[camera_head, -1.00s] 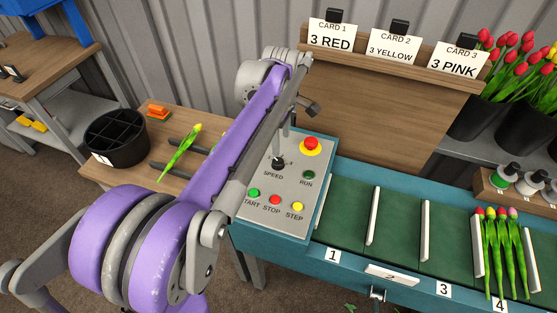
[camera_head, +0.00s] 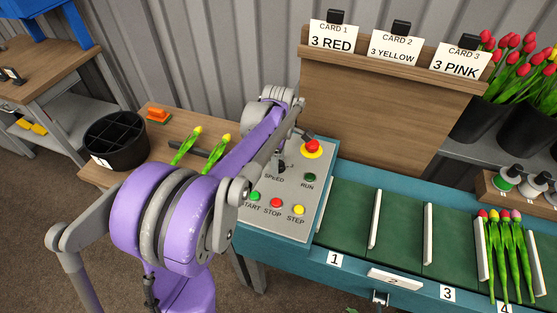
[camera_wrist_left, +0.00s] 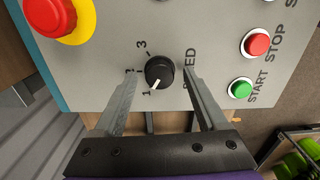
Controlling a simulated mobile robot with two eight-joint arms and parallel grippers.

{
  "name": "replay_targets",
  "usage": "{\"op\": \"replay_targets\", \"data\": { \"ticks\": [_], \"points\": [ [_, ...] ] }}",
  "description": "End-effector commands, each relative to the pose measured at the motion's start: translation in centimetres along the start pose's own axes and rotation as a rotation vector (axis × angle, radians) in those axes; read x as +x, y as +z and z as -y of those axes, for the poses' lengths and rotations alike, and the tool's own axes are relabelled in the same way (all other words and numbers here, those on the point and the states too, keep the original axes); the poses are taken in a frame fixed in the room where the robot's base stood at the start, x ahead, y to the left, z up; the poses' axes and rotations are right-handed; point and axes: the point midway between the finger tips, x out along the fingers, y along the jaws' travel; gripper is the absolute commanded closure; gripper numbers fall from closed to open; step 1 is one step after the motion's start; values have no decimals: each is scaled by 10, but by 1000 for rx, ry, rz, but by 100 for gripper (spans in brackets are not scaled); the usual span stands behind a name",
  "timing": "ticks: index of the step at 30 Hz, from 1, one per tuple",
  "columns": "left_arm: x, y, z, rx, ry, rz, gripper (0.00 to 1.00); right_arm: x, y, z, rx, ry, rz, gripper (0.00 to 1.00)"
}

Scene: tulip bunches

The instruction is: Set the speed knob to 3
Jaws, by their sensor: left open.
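The black speed knob (camera_wrist_left: 159,71) sits on the grey control panel (camera_wrist_left: 205,30) among the printed numbers 1, 2 and 3. Its white pointer line points down-left in the left wrist view, close to the 1. My left gripper (camera_wrist_left: 160,75) is open, with one finger on each side of the knob and gaps visible between fingers and knob. My right gripper is not in view.
The red emergency button (camera_head: 312,147) is close beside the knob. The green RUN (camera_head: 309,177), green START (camera_head: 255,196), red STOP (camera_head: 276,202) and yellow STEP (camera_head: 299,210) buttons are also on the panel. Yellow tulips (camera_head: 187,146) lie on the wooden table behind my arm.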

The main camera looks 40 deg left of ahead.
Motion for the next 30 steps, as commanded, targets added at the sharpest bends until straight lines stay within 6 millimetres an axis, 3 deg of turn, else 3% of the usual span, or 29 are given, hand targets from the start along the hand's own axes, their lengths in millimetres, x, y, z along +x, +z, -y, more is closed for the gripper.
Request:
{"op": "replay_targets", "data": {
  "ticks": [5,6,18,30],
  "points": [
    [0,0,0,0,0,0,26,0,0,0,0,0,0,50],
    [0,0,0,0,0,0,29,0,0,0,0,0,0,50],
    [0,0,0,1,0,0,100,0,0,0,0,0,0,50],
    [0,0,0,55,0,0,100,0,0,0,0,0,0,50]
  ]
}}
